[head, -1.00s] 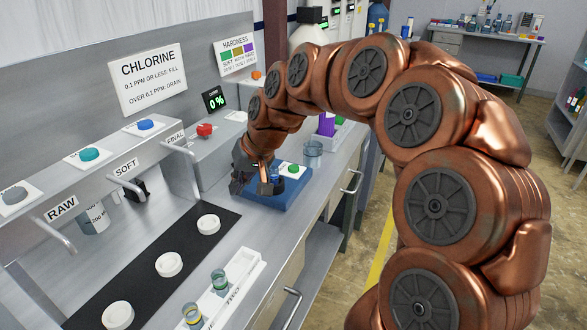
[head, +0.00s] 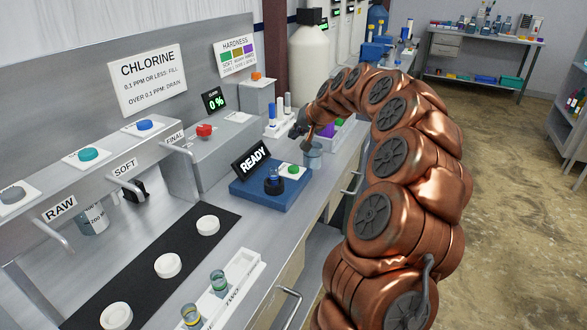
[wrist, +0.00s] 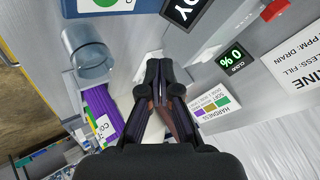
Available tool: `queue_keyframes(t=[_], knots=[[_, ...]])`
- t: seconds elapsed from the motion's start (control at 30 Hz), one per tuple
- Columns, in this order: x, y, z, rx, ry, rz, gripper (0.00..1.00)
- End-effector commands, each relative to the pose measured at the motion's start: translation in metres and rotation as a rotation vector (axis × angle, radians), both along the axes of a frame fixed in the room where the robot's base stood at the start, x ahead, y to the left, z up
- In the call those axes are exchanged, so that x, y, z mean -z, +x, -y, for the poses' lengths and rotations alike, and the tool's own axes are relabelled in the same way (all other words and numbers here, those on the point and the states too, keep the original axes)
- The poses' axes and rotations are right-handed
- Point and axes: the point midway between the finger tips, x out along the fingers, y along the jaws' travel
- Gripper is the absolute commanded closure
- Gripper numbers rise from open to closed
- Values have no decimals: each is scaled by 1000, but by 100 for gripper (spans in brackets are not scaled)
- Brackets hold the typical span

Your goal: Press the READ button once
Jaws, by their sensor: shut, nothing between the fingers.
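The blue reader (head: 263,200) sits on the bench with a lit READY display (head: 251,160) at its back. A green button (head: 293,170) is on a white plate at its right; I cannot read a READ label. A blue vial (head: 274,174) stands in the reader's dark round socket. In the wrist view, part of the reader (wrist: 68,8) and its display (wrist: 185,12) show at the top edge. My gripper (head: 297,131) is beyond the reader, apart from the button. Its fingers are together and empty in the wrist view (wrist: 157,68).
A clear beaker (head: 313,156) stands right beside the reader. A purple pack (wrist: 100,112) and a white holder with vials (head: 277,125) are near my gripper. A grey box with a red button (head: 204,130) stands to the left.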

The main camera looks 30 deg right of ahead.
Motion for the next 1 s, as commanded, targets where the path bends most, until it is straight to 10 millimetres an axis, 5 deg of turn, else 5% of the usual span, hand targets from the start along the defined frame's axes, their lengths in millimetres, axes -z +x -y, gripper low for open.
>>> queue_keyframes(t=[0.37,1.0], knots=[[11,0,0,0,1,-1,100],[83,0,0,-1,0,-1,100]])
